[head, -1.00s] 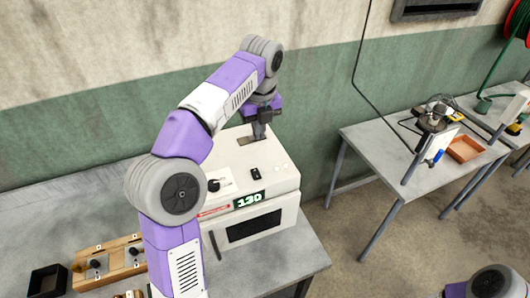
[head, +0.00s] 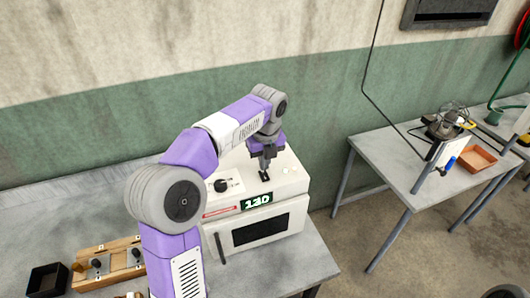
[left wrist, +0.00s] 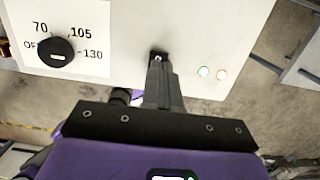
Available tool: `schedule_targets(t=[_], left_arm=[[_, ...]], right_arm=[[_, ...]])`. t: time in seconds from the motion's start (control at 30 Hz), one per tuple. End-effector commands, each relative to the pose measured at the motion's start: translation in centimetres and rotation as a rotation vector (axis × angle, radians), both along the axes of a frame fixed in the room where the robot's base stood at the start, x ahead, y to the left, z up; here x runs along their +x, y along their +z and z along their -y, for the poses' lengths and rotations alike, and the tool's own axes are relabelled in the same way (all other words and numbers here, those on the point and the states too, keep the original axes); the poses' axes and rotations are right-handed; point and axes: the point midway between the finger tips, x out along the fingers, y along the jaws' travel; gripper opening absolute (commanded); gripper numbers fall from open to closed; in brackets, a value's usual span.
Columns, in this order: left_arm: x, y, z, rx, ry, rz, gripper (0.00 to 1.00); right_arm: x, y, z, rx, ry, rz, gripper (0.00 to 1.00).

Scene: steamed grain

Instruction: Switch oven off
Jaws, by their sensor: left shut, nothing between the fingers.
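The white oven (head: 293,185) stands on the grey table, its green display (head: 257,201) reading 130. A black dial (head: 221,185) sits on its top left; in the left wrist view the dial (left wrist: 57,53) has marks OFF, 70, 105 and 130. A small black switch (head: 265,175) is on the oven top, and it shows in the left wrist view (left wrist: 159,56) at the fingertips. My left gripper (head: 265,169) is shut and empty, pointing down at the switch; contact is hard to tell. My right gripper is not in view.
A wooden rack (head: 105,262) and a black box (head: 47,279) lie on the table left of the oven. A second table (head: 383,158) at the right holds an orange tray (head: 478,159) and lab gear. Bare floor lies between the tables.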

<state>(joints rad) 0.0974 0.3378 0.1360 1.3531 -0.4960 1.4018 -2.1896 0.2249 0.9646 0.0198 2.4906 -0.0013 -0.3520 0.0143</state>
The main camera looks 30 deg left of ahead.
Motion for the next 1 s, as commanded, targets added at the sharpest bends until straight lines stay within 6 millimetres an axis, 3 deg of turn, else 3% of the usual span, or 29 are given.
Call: schedule_targets(t=[0.2, 0.63, 1.0], left_arm=[[0.1, -1.7, -0.2, 0.000, 0.000, -0.001, 0.00], [0.2, -1.8, -0.2, -0.004, 0.000, -0.005, 0.00], [0.3, -2.4, -0.6, -0.102, 0.002, -0.096, 0.00]], right_arm=[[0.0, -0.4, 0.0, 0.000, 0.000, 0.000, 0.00], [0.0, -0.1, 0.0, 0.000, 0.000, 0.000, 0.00], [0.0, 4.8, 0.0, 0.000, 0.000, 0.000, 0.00]])
